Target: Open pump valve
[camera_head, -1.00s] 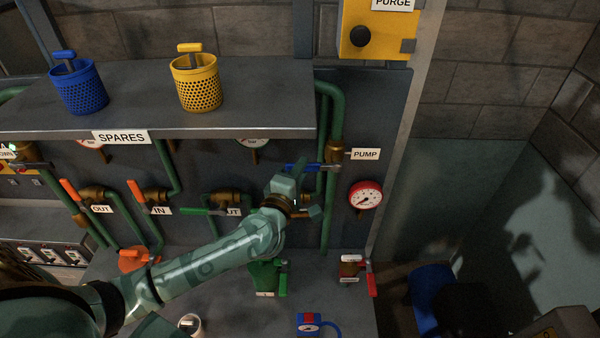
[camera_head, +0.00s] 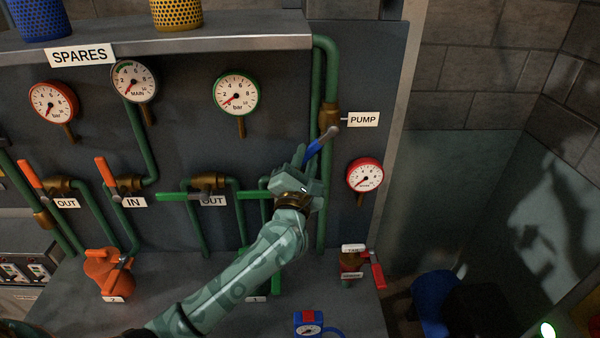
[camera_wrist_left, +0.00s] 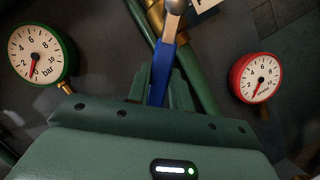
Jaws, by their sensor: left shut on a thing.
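The pump valve is a brass body (camera_head: 329,115) on a vertical green pipe, beside the PUMP label (camera_head: 363,119). Its blue lever (camera_head: 318,144) slants down and left from the pivot in the head view. My left gripper (camera_head: 304,160) is shut on the lever's lower end. In the left wrist view the blue lever (camera_wrist_left: 163,72) runs up from between my left fingers (camera_wrist_left: 162,90) to its grey pivot (camera_wrist_left: 176,6). The fingers partly hide the lever's end. My right gripper is not in view.
A red gauge (camera_head: 365,175) is right of the pipe, and a green gauge (camera_head: 236,94) is to the left. Green levers (camera_head: 180,196) and orange levers (camera_head: 106,171) sit further left. The SPARES shelf (camera_head: 230,46) overhangs above.

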